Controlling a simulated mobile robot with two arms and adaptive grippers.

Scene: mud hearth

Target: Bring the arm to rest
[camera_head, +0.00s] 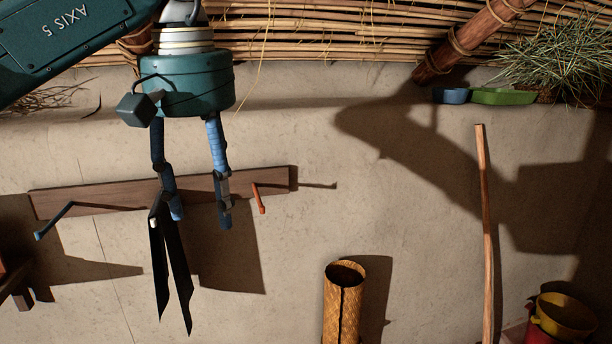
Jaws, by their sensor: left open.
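My left gripper (200,217) hangs down from the teal arm that comes in from the upper left. Its two blue-and-dark fingers are spread apart with nothing between them. It is in front of a wooden board (110,197) on the mud wall. A black two-legged thing, like tongs (180,275), hangs just below the left finger. Its top is close to that fingertip, and I cannot tell whether they touch. The finger hides part of the board behind it. My right gripper is not in view.
The board carries a blue-tipped hook (55,220) and an orange-tipped hook (260,198). A woven cylinder (342,305) stands below, and a wooden pole (485,230) leans at right. Yellow and red vessels (565,315) are at lower right. Blue and green trays (503,97) sit on the ledge.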

